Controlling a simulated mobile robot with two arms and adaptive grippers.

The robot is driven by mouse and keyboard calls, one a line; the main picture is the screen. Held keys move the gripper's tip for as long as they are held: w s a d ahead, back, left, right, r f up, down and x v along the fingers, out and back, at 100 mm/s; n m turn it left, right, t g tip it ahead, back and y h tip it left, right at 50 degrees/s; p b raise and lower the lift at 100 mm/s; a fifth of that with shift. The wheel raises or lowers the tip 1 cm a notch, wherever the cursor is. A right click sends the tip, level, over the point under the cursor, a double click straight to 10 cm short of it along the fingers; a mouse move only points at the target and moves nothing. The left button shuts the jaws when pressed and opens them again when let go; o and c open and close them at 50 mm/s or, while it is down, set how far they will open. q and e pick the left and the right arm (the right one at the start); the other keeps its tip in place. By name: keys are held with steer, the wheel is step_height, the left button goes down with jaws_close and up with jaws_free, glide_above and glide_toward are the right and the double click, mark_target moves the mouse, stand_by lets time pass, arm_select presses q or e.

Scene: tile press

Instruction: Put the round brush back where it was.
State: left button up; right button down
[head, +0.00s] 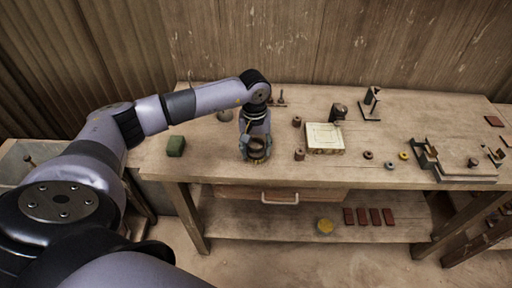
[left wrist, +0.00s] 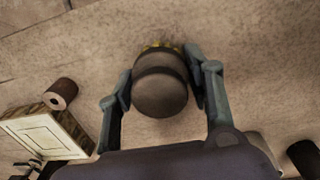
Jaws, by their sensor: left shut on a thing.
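The round brush (left wrist: 160,92) has a squat, dark brown round body with a darker band and a fringe of yellow bristles at its far edge. My left gripper (head: 256,152) is shut on it near the front edge of the workbench. In the left wrist view, the fingers of my left gripper (left wrist: 150,78) lie on either side of the brush body. In the head view the brush (head: 257,146) is partly hidden by the fingers, and I cannot tell whether it touches the bench top. My right gripper is not in view.
The workbench (head: 220,170) has a green block (head: 176,145) on the left. A pale square tile on a block (head: 324,137) and small brown cylinders (head: 299,154) stand to the right. A press-like fixture (head: 460,162) is farther right.

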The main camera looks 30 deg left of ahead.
mark_target(256, 143)
arm_select(q)
steer(key=o, duration=1.1)
steer(key=shift+r+p, duration=0.15)
steer(key=shift+p, duration=0.15)
steer(key=shift+w+r, duration=0.1)
steer(key=shift+r, duration=0.15)
step_height(256, 143, up, 11)
steer(key=b, duration=0.3)
steer(key=shift+a+f, duration=0.1)
steer(key=shift+f, duration=0.05)
steer(key=shift+r, duration=0.4)
